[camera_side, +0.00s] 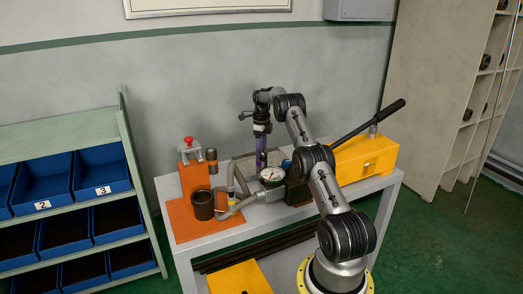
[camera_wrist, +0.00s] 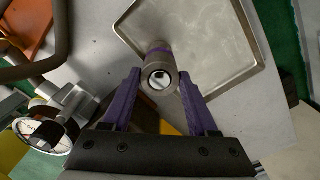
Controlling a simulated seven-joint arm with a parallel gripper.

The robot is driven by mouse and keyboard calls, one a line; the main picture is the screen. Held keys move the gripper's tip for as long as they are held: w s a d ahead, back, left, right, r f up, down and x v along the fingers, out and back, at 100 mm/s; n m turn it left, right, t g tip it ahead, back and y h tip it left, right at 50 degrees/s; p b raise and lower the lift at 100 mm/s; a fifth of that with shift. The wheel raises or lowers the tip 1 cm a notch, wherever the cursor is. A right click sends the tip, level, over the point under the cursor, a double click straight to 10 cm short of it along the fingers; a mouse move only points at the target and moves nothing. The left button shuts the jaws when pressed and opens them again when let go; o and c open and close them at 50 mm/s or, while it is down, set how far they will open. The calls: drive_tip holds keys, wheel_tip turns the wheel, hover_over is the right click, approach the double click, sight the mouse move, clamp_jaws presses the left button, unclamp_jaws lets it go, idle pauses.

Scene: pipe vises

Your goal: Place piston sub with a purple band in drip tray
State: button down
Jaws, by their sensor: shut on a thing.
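The piston sub (camera_wrist: 159,72) is a grey metal cylinder with a hollow round end and a purple band, seen close up in the wrist view. My gripper (camera_wrist: 160,82) has purple fingers and is shut on the sub. In the side view my gripper (camera_side: 261,152) points down, and the sub is too small to make out clearly there. The drip tray (camera_wrist: 252,40) is a shallow metal tray with a raised rim. The sub overlaps the tray's near left part in the wrist view.
A pressure gauge (camera_side: 271,175) with hoses stands close to my gripper, in front of the tray. A dark cup (camera_side: 203,205) and an orange vise block (camera_side: 193,176) are at the left. A yellow pump (camera_side: 364,156) with a long lever (camera_side: 391,110) is at the right.

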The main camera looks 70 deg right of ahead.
drive_tip(key=shift+c, duration=0.9)
unclamp_jaws()
drive_tip(key=shift+f, duration=0.1)
wheel_tip(320, 180, up, 12)
drive_tip(key=w+a+r+n, duration=0.6)
drive_tip(key=a+r+n, duration=0.1)
drive_tip(key=a+r, duration=0.45)
drive_tip(key=s+a+r+n+t+h, duration=0.1)
drive_tip(key=a+r+n, duration=0.25)
drive_tip(key=a, duration=0.45)
drive_tip(key=s+a+r+n+t, duration=0.1)
drive_tip(key=a+r+n, duration=0.3)
drive_tip(key=a, duration=0.5)
drive_tip(key=s+a+n+t, duration=0.2)
drive_tip(key=s+a+n, duration=0.95)
drive_tip(key=a, duration=0.45)
drive_tip(key=s+a+f+n, duration=0.3)
drive_tip(key=s+f+n, duration=0.1)
drive_tip(key=s+n, duration=0.1)
drive_tip(key=s+a+f+n+t+y, duration=0.1)
drive_tip(key=s+a+f+n, duration=0.3)
drive_tip(key=s, duration=0.3)
drive_tip(key=shift+a+f+n+t, duration=0.15)
drive_tip(key=shift+f+n+t, duration=0.15)
drive_tip(key=shift+f+n, duration=0.25)
